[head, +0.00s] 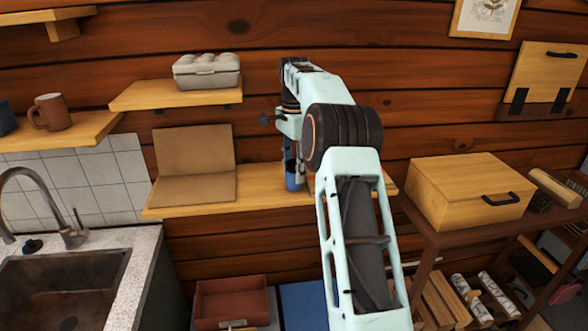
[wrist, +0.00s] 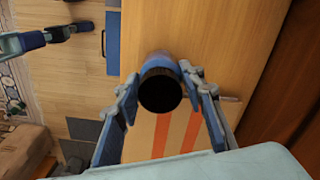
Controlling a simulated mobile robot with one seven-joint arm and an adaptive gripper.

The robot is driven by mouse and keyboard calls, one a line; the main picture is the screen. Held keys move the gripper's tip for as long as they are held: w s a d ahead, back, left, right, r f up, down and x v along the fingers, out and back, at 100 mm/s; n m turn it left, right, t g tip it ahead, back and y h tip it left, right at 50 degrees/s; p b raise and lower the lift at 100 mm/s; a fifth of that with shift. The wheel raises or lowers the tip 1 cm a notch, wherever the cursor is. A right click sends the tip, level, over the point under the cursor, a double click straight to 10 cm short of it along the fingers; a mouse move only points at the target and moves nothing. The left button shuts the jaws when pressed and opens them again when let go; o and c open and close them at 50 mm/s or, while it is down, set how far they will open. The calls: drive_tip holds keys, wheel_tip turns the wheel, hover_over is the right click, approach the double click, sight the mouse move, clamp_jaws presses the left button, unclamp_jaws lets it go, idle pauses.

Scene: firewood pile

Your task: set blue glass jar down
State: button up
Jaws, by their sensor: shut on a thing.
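The blue glass jar (head: 292,181) shows in the head view just below my gripper (head: 291,152), in front of or over the wooden wall shelf (head: 240,193). In the wrist view the jar (wrist: 158,60) is between the two fingers of my gripper (wrist: 160,76), with its round dark top facing the camera. My gripper is shut on it. The jar looks about upright. Its base is hidden in the wrist view, and I cannot tell whether it touches the shelf.
A brown folded board (head: 195,165) stands on the shelf left of the jar. An egg carton (head: 207,71) sits on a higher shelf. A wooden box (head: 470,190) stands at right. Orange stripes (wrist: 176,132) mark wood near the jar. The sink (head: 60,285) is at lower left.

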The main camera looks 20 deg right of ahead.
drive_tip(key=shift+f, duration=0.1)
drive_tip(key=o, duration=1.3)
drive_tip(key=shift+c, duration=0.2)
wheel_tip(320, 180, up, 7)
drive_tip(key=shift+r, duration=0.4)
